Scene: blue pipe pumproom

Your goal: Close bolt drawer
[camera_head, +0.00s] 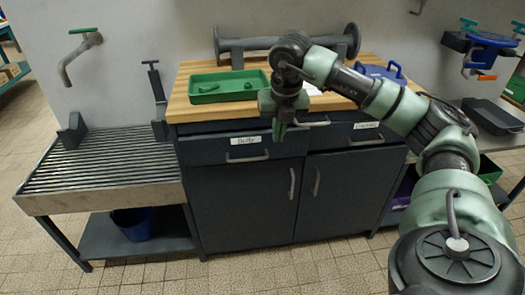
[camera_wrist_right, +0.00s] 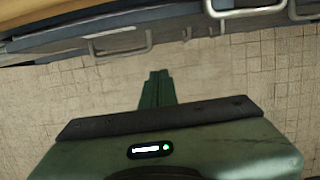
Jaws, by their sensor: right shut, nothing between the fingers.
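The bolt drawer (camera_head: 208,151) is the left one at the top of the dark cabinet, with a white "Bolts" label and a bar handle (camera_head: 247,157). Its front seems to stand slightly out from the cabinet; the exact gap is hard to tell. My right gripper (camera_head: 280,134) points down in front of the drawer's right end, with its fingers shut and empty. I cannot tell whether it touches the drawer. In the right wrist view the shut fingers (camera_wrist_right: 157,88) are over tiled floor, with bar handles near the top. My left gripper is not in view.
A second labelled drawer (camera_head: 375,133) is to the right, above two cabinet doors (camera_head: 240,205). A green tray (camera_head: 228,87) and a blue lidded item (camera_head: 380,73) are on the wooden top (camera_head: 186,108). A slatted bench (camera_head: 110,165) adjoins the left side. The floor in front is clear.

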